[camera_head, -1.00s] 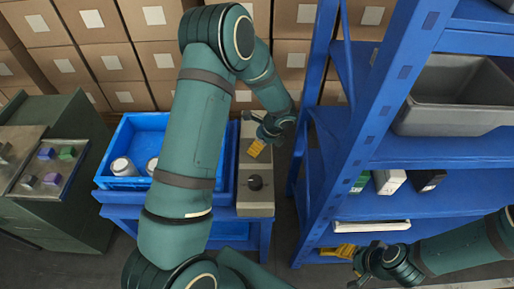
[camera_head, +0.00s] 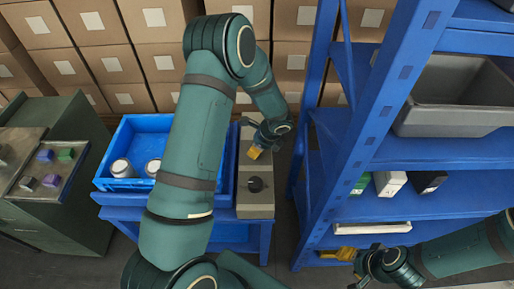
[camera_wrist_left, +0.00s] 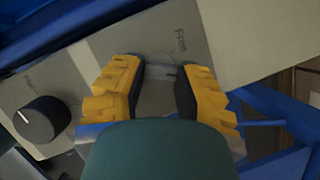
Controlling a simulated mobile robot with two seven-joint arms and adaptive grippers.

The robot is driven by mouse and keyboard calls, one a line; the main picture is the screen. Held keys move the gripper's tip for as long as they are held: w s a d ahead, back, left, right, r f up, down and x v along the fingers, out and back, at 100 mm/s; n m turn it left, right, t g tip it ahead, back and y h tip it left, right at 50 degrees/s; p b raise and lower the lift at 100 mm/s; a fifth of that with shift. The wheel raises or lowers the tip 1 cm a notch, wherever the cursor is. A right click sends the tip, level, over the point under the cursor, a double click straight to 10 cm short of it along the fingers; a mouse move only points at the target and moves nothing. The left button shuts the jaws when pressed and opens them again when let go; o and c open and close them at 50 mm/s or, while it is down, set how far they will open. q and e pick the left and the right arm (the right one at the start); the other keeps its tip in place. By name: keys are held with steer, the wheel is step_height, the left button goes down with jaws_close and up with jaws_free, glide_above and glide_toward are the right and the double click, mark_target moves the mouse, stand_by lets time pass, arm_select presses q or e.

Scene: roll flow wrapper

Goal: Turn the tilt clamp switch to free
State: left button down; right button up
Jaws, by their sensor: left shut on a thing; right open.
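A grey control panel (camera_head: 256,208) stands at the right end of the blue table. It carries a round black knob (camera_head: 254,185), which shows with a white line in the left wrist view (camera_wrist_left: 42,120). My left gripper (camera_head: 255,152) is at the panel beyond this knob. In the left wrist view its yellow fingers (camera_wrist_left: 160,90) are closed around a switch (camera_wrist_left: 163,72), mostly hidden, beside a label that seems to read "Free" (camera_wrist_left: 180,40). The switch's exact angle cannot be told. My right gripper (camera_head: 362,268) is open, low by the shelf at the right.
A blue crate (camera_head: 106,171) with metal cans (camera_head: 122,167) sits left of the panel. A blue shelf rack (camera_head: 380,90) with a grey bin (camera_head: 455,100) and small boxes (camera_head: 389,183) stands at the right. Cardboard boxes (camera_head: 115,60) line the back. A green cabinet (camera_head: 75,125) is at the left.

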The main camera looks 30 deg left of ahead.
arm_select(q)
steer(key=shift+n, duration=0.5)
steer(key=n+g, duration=0.1)
steer(key=n, duration=0.1)
steer(key=n+g, duration=0.1)
steer(key=n, duration=0.2)
steer(key=shift+w+f+n+g+h, duration=0.1)
steer(key=shift+w+n+g+h, duration=0.05)
steer(key=shift+n+g+h, duration=0.2)
steer(key=n+h, duration=0.1)
steer(key=n, duration=0.1)
steer(key=n+g, duration=0.1)
steer(key=n, duration=0.2)
steer(key=shift+a+h, duration=0.15)
steer(key=shift+h, duration=0.2)
steer(key=shift+n, duration=0.25)
steer(key=c, duration=0.6)
jaws_free()
steer(key=shift+w, duration=0.1)
steer(key=v, duration=1.2)
steer(key=shift+w+a, duration=0.1)
steer(key=shift+w, duration=0.05)
